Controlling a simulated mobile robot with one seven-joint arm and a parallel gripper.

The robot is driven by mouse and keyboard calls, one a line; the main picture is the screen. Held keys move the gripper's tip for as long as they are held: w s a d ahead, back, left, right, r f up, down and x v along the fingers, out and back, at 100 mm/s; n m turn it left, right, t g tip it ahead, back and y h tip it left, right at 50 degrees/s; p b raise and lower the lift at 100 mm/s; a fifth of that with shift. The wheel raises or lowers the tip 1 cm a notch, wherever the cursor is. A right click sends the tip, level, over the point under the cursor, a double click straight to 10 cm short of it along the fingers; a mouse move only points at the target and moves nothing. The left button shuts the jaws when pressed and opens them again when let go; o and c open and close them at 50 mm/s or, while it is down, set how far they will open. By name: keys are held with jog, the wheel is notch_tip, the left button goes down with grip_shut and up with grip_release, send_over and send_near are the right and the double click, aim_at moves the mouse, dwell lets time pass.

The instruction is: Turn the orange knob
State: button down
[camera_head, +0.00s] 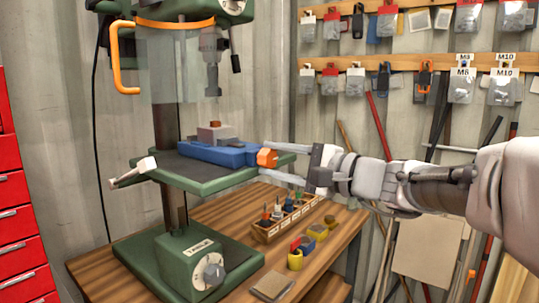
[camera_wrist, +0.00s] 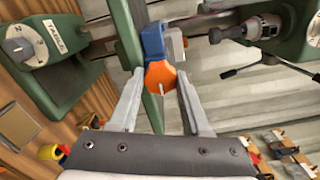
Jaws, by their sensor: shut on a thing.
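The orange knob (camera_head: 267,158) sits at the right end of a blue vise (camera_head: 215,152) on the green drill press table. In the wrist view the knob (camera_wrist: 160,76) is faceted, with a short pale line on its face. My gripper (camera_head: 266,159) reaches in from the right, one finger above the knob and one below. In the wrist view my gripper (camera_wrist: 160,80) has a finger on either side of the knob and is shut on it. The blue vise (camera_wrist: 153,38) shows behind the knob.
A grey block (camera_head: 216,133) is in the vise, under the drill chuck (camera_head: 212,75). A dial (camera_head: 213,274) is on the press base. Red drawers (camera_head: 15,215) stand left.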

jog(key=m+p, duration=0.1)
jog(key=m, duration=0.2)
jog(key=m+p, duration=0.2)
jog(key=shift+r+m, duration=0.2)
jog(key=shift+m, duration=0.2)
jog(key=m+p, duration=0.2)
jog(key=m, duration=0.1)
jog(key=shift+p, duration=0.35)
jog(key=shift+f+m+p, duration=0.1)
jog(key=shift+m+p, duration=0.75)
jog(key=shift+m, duration=0.45)
jog(key=shift+c, duration=1.8)
grip_release()
jog(key=shift+f, duration=0.1)
jog(key=p+v, duration=0.2)
jog(key=v, duration=1.5)
jog(key=shift+s, duration=0.2)
